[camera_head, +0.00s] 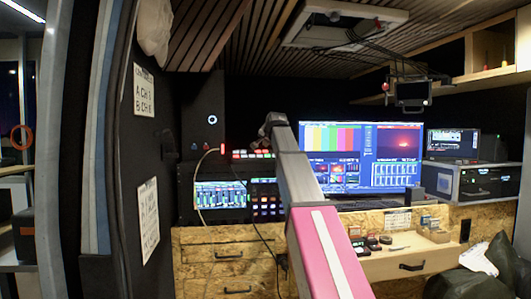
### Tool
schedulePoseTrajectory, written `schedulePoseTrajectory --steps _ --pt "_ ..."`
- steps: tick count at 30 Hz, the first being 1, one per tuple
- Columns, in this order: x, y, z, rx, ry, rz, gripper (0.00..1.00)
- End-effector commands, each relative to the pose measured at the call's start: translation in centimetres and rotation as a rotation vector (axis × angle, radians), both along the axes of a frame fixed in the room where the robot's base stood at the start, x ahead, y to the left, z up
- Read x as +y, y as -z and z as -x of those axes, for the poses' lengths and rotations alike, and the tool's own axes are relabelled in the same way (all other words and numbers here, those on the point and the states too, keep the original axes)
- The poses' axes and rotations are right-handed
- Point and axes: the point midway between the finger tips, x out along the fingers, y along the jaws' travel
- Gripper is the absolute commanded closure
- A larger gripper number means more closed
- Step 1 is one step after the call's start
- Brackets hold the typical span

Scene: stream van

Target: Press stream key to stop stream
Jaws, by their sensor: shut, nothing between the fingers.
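A small key pad (268,206) with several coloured keys stands on the left side of the desk, just left of my arm. Above it is a switcher row (252,154) with keys lit red and white. I cannot tell which single key is the stream key; the labels are too small to read. My arm rises from the bottom middle, pink then grey, and ends in a dark joint above the switcher row. My gripper's fingers do not show; they are hidden behind or beyond the arm. No contact with any key can be seen.
A wide monitor (400,160) with colour bars stands behind my arm. A smaller screen (220,194) sits left of the key pad. A plywood drawer front (226,255) is below. A dark wall panel (150,170) bounds the left; loose cables hang near the keys.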

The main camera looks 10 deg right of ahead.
Motion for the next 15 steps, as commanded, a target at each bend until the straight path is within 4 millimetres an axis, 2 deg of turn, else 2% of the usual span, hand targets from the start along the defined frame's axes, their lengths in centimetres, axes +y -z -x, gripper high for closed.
schedulePoseTrajectory --steps 15 --pt "0.0 0.62 -0.14 0.0 0.0 0.0 1.0"
